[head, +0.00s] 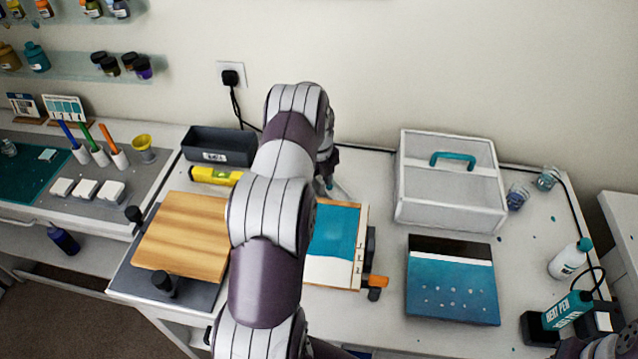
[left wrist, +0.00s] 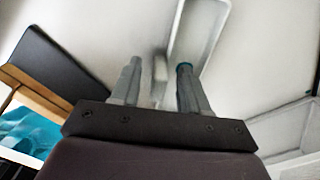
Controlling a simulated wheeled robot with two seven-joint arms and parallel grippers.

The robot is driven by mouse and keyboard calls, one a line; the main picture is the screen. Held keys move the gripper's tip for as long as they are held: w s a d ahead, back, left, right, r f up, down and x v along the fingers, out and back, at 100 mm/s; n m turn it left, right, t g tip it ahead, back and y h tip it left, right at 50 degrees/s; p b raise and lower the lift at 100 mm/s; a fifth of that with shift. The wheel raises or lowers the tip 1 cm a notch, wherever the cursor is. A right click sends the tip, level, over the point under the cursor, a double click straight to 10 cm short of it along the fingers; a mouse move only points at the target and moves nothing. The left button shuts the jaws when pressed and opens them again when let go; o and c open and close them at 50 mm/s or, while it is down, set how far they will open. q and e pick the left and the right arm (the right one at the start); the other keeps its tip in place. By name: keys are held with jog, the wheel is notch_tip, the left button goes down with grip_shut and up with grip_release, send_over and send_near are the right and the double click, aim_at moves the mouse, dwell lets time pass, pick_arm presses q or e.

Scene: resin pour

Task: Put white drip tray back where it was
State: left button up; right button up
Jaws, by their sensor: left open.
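The white drip tray (left wrist: 207,28) shows in the left wrist view as a pale, long, narrow shape with a raised rim, just beyond my fingertips on the white table. In the head view I cannot make it out clearly; my left arm and gripper cover that area. My left gripper (head: 330,187) points down at the table behind the teal panel. In the left wrist view the two fingers of this gripper (left wrist: 158,78) stand apart. A small pale piece shows between them; I cannot tell whether it is part of the tray. My right gripper is not in view.
The teal panel (head: 333,238) lies just in front of my left gripper. A white lidded box (head: 450,205) stands to its right, and a dark bin (head: 218,148) and yellow level (head: 213,176) to its left. A wooden board (head: 183,238) and teal-black panel (head: 451,285) lie nearer.

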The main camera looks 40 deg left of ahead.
aim_at(319, 179)
pick_arm(q)
notch_tip(319, 179, up, 8)
jog(key=shift+r+b, duration=0.25)
jog(key=shift+b, duration=0.85)
notch_tip(319, 179, up, 2)
jog(key=shift+s+r+p, duration=0.1)
jog(key=shift+p, duration=0.8)
jog(key=s+d+r+n, duration=0.2)
jog(key=s+d+n, duration=0.3)
jog(key=d, duration=0.4)
jog(key=s+d+r+n, duration=0.2)
jog(key=d+n, duration=0.5)
jog(key=d, duration=0.2)
jog(key=s+d+n+t, duration=0.1)
jog(key=s+d+n, duration=0.6)
jog(key=s+n, duration=0.2)
jog(key=shift+s+f, duration=0.3)
jog(key=shift+s, duration=0.95)
jog(key=shift+d, duration=0.15)
